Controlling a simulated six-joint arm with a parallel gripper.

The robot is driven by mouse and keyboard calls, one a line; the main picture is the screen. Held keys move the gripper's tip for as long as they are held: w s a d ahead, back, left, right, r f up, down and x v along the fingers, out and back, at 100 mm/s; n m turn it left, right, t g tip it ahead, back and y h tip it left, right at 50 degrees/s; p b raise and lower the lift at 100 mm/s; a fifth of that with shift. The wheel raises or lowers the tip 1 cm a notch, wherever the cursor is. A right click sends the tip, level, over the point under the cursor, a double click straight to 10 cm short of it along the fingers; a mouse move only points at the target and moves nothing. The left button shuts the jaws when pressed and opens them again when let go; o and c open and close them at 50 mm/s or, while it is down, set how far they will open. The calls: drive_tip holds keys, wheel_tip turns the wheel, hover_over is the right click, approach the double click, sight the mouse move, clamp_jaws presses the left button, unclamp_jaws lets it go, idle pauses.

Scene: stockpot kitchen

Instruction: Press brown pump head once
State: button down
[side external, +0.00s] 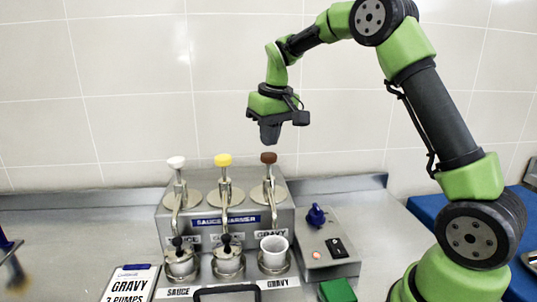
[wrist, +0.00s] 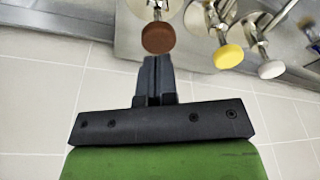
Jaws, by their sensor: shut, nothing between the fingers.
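The brown pump head (side external: 268,157) tops the right-hand pump of the sauce warmer (side external: 287,205) in the side view. In the wrist view the brown head (wrist: 158,38) shows just beyond my fingertips. My gripper (side external: 270,138) points down above the brown head, with a small gap between them in the side view. Its fingers are shut together and empty; they also show in the wrist view (wrist: 155,62). A white cup (side external: 274,247) stands below the brown pump's spout, in a holder marked GRAVY.
A yellow pump head (side external: 223,160) and a white pump head (side external: 176,162) stand to the left. A control box with a blue knob (side external: 316,215) sits at the right, near a green block (side external: 338,290). A sign reading GRAVY 3 PUMPS (side external: 130,284) is at front left. A tiled wall is behind.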

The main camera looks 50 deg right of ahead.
sight(270, 155)
idle(0.4)
drive_tip(key=shift+f, duration=2.55)
drive_tip(key=shift+r, duration=2.55)
drive_tip(key=shift+r, duration=0.1)
wheel_tip(270, 155, up, 4)
drive_tip(key=shift+r, duration=0.4)
